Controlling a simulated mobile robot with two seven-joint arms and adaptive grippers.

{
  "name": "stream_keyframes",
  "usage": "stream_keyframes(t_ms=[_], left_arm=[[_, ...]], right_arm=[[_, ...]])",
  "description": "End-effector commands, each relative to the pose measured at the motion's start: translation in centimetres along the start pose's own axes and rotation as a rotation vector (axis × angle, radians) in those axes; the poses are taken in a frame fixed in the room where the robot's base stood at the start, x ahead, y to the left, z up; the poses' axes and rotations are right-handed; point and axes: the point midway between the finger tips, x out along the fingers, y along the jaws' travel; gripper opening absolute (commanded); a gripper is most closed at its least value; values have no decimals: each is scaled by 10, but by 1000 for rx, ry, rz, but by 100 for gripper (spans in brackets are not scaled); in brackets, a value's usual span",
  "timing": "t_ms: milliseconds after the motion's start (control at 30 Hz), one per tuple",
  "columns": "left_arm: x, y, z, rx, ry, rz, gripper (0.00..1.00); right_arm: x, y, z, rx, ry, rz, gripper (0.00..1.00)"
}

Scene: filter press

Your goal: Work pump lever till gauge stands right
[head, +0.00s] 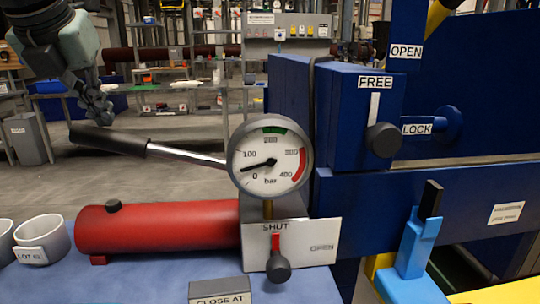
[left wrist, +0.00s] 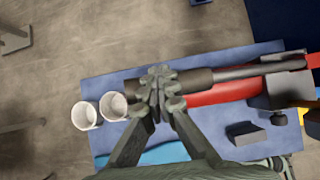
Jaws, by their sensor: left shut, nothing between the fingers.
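The pump lever (head: 185,153) slopes up to the left from behind the gauge and ends in a black grip (head: 108,138). The round gauge (head: 270,157) has its needle at lower left, between 0 and 100 bar; a green band lies at the top and a red one at right. My left gripper (head: 100,117) is shut and empty, just above the outer end of the grip. In the left wrist view the fingertips (left wrist: 158,82) overlap the grip (left wrist: 192,79); I cannot tell whether they touch. The red pump cylinder (head: 160,227) lies below the lever. My right gripper is out of view.
A valve handle (head: 278,265) hangs under the SHUT label. Two white cups (head: 42,240) stand at the left of the blue bench top (head: 140,285). A blue box with a FREE/LOCK knob (head: 383,139) rises at right. A grey CLOSE AT block (head: 220,290) sits in front.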

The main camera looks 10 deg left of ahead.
Motion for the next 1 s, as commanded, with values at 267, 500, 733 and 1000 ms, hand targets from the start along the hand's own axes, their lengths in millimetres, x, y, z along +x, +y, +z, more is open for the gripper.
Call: stream_keyframes(t_ms=[267, 500, 733, 1000], left_arm=[[-31, -6, 22, -1, 0, 1, 0], [-31, -6, 21, 0, 0, 1, 0], [-11, -2, 7, 1, 2, -1, 0], [21, 4, -15, 1, 4, 0, 0]], right_arm=[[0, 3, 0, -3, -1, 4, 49], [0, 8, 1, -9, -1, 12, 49], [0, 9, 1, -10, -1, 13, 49], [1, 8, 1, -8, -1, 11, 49]])
